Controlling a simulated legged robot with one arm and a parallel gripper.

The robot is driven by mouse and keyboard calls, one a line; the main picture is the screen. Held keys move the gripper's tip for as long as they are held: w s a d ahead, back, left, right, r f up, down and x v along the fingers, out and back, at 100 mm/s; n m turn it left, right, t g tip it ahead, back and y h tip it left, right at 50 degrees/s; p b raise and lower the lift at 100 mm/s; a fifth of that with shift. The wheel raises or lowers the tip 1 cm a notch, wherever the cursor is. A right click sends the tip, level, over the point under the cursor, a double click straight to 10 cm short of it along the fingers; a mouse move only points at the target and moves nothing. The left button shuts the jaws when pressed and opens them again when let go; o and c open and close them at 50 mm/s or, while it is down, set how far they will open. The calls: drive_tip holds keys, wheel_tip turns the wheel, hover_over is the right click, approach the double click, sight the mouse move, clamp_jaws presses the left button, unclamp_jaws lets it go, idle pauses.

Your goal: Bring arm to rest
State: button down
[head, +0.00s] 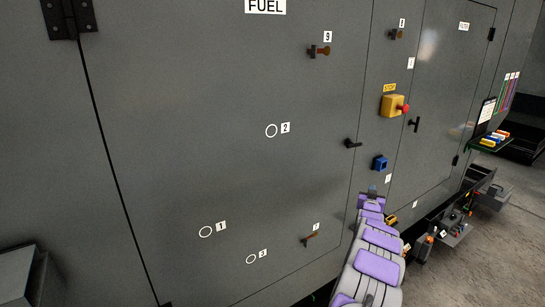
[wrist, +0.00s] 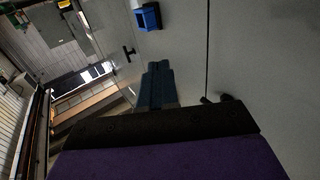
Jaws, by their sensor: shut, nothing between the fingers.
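My arm, with grey links and purple pads, runs up from the bottom of the head view beside the grey enclosure wall (head: 190,130). My gripper (head: 372,190) is at its far end, below a small blue box (head: 380,163). In the wrist view, the dark fingers of my gripper (wrist: 158,68) are together and hold nothing. The blue box (wrist: 147,17) is ahead of them, with a black T-handle (wrist: 128,53) to its lower left. I cannot tell the exact gap between the fingers and the wall.
The wall carries brown-handled latches (head: 319,51), a black handle (head: 353,143) and a yellow box with a red button (head: 395,106). A green shelf (head: 489,144) with coloured items juts out at right. Grey bins (head: 494,197) stand low at right. Open floor (head: 500,265) lies at lower right.

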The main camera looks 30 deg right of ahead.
drive_tip(key=shift+a, duration=0.1)
drive_tip(key=w+a+r+n+y, duration=0.1)
drive_tip(key=w+a+r+y, duration=0.2)
drive_tip(key=a, duration=0.8)
drive_tip(key=w+a+r+n+y, duration=0.1)
drive_tip(key=w+a+y, duration=0.3)
drive_tip(key=a, duration=0.6)
drive_tip(key=s+a+r+n+g+y, duration=0.1)
drive_tip(key=s+a+n+y, duration=0.15)
drive_tip(key=a, duration=0.85)
drive_tip(key=s+a+r+n+g+y, duration=0.1)
drive_tip(key=s+a+g+y, duration=0.15)
drive_tip(key=a, duration=0.85)
drive_tip(key=s+a+n+g+y, duration=0.1)
drive_tip(key=s+a+g, duration=0.1)
drive_tip(key=s+a, duration=0.65)
drive_tip(key=s+a+n+g+b, duration=0.15)
drive_tip(key=s+a, duration=0.35)
drive_tip(key=s, duration=0.7)
drive_tip(key=s+a+n+g+y+p, duration=0.1)
drive_tip(key=s+a+g, duration=0.2)
drive_tip(key=s+a, duration=0.55)
drive_tip(key=s+f+n+g, duration=0.1)
drive_tip(key=s+g, duration=0.2)
drive_tip(key=s, duration=1.4)
drive_tip(key=shift+s+a+f+g+b, duration=0.3)
drive_tip(key=shift+s+a+f+b, duration=0.05)
drive_tip(key=shift+s+a, duration=0.1)
